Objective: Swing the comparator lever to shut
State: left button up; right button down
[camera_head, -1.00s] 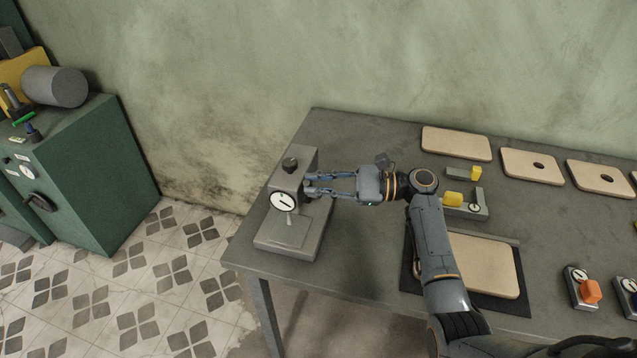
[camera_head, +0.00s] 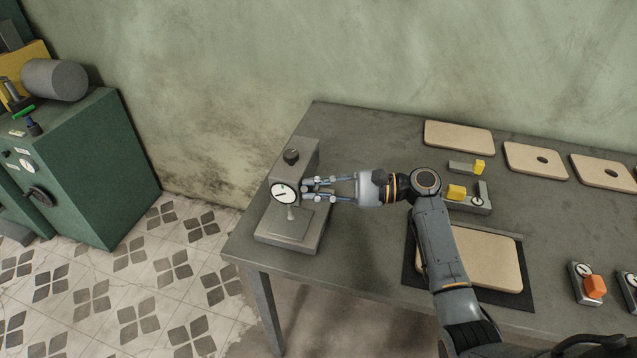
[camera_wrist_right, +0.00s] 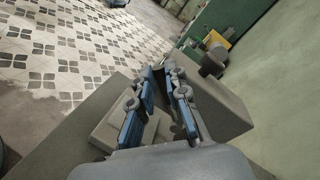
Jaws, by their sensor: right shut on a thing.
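The comparator (camera_head: 308,165) is a grey stand with a black knob on top, a round white dial (camera_head: 284,194) on its front and a thin probe over its flat base. It stands at the left end of the table. My right gripper (camera_head: 306,190) reaches in from the right, its fingers at the comparator's right side just beside the dial. It is shut on the lever, which the fingers hide almost wholly, so its angle is unclear. In the right wrist view the blue-padded fingers (camera_wrist_right: 164,95) point at the comparator body (camera_wrist_right: 215,105). My left gripper is not in view.
The grey table (camera_head: 370,135) carries several beige boards (camera_head: 458,137), a dark mat (camera_head: 411,270) with a board on it, a yellow-blocked gauge (camera_head: 470,203) and an orange-knobbed device (camera_head: 592,287). A green cabinet (camera_head: 90,180) stands on the floor at left.

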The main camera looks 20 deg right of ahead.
jog(key=shift+s+a+f+n+h+b, duration=0.25)
jog(key=shift+s+f+n+b, duration=0.1)
jog(key=shift+f+n+b, duration=0.4)
jog(key=shift+s+a+f+n+h+b, duration=0.15)
jog(key=shift+s+f+n+h+b, duration=0.3)
jog(key=shift+n, duration=0.5)
jog(key=shift+w+f, duration=0.15)
jog(key=c, duration=1.3)
grip_release()
jog(key=shift+c, duration=0.2)
jog(key=shift+d, duration=0.1)
jog(key=v, duration=1.2)
jog(key=shift+f, duration=0.15)
jog(key=shift+f, duration=0.1)
